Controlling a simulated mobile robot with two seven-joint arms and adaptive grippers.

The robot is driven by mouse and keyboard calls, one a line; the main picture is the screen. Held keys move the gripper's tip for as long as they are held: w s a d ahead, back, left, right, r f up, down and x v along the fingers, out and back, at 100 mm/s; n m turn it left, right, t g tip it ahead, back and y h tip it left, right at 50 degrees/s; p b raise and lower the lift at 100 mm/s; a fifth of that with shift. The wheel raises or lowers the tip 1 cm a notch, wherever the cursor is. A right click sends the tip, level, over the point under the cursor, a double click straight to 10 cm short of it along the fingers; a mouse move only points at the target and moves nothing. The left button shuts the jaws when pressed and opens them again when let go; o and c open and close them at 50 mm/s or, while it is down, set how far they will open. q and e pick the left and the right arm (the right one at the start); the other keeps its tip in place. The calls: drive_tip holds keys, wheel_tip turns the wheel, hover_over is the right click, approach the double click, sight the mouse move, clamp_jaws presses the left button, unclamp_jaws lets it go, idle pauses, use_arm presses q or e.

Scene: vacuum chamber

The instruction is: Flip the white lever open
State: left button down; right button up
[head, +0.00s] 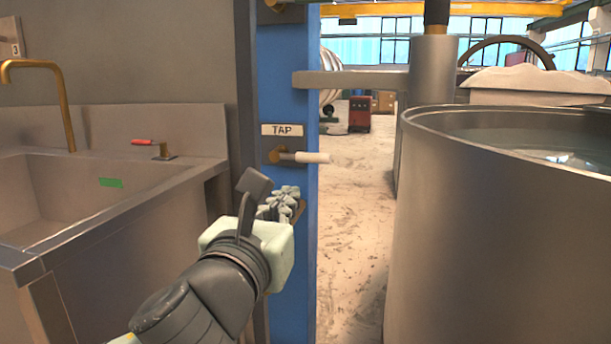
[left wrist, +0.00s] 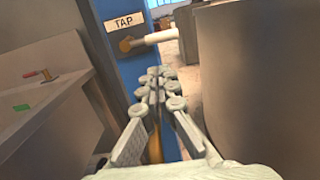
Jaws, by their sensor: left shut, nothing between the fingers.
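The white lever (head: 312,157) sticks out to the right from a brass pivot (head: 276,155) on a blue post (head: 291,87), just under a sign reading TAP (head: 282,130). It lies about level. My left gripper (head: 290,194) is below the lever and its pivot in the head view, shut and apart from the lever. In the left wrist view the white lever (left wrist: 158,37) and its pivot show above the closed fingers (left wrist: 157,78). Nothing is between the fingers. My right gripper is not in view.
A metal sink (head: 40,240) with a brass faucet (head: 62,75) and a small red-handled valve (head: 148,142) stands at left. A large metal tank (head: 490,230) of liquid stands at right. Open floor (head: 355,220) shows between post and tank.

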sight(301, 156)
use_arm(q)
drive_tip(key=shift+w, duration=0.1)
drive_tip(key=x, duration=1)
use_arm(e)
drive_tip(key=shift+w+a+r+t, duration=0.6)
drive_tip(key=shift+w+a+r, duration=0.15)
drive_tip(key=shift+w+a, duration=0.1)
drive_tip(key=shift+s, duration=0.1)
